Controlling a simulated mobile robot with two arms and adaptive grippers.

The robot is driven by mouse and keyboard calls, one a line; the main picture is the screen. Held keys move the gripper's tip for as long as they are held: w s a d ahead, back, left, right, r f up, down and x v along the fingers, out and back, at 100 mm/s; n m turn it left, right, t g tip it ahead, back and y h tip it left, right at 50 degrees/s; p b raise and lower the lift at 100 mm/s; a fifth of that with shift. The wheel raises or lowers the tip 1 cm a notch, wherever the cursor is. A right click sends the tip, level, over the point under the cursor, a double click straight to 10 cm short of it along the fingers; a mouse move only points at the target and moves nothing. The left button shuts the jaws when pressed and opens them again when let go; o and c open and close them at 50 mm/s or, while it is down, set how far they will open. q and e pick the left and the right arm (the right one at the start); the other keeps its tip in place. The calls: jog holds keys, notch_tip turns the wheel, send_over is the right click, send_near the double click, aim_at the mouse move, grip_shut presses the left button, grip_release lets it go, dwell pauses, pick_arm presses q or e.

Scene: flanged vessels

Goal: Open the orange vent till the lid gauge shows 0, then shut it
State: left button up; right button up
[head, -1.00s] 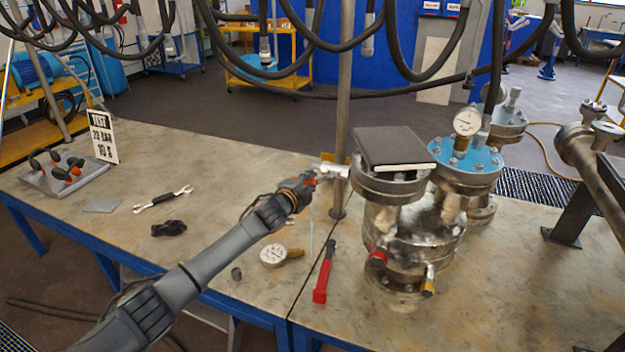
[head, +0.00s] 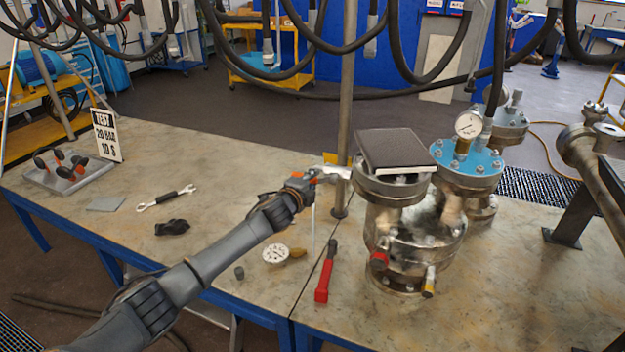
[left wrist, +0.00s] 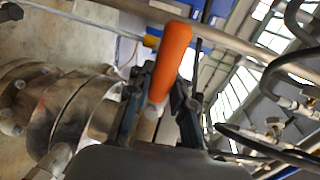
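The lid gauge (head: 468,125) stands on the blue lid (head: 468,158) of the rear vessel; its reading is too small to tell. The orange vent handle (left wrist: 170,62) shows large in the left wrist view, with a finger on each side of its lower part. My left gripper (head: 316,176) is beside the left edge of the front vessel's flange (head: 372,190) in the head view, and appears shut on the handle. A silver fitting (head: 337,173) lies between the gripper and the flange. The gripper hides much of the vent. My right gripper is out of view.
A black slab (head: 395,150) lies on top of the front vessel. A loose gauge (head: 275,254), a red-handled tool (head: 325,278) and a wrench (head: 166,198) lie on the table (head: 220,165). A post (head: 346,110) stands behind the gripper. Black hoses hang overhead.

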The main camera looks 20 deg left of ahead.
pick_arm(q)
jog(key=o, duration=0.3)
jog(key=shift+s+f, duration=0.15)
jog(key=shift+f, duration=0.1)
jog(key=shift+o, duration=0.6)
jog(key=shift+r, duration=0.25)
jog(key=s+r, duration=0.2)
jog(key=s, duration=1)
jog(key=shift+a+r, duration=0.15)
jog(key=shift+a, duration=0.05)
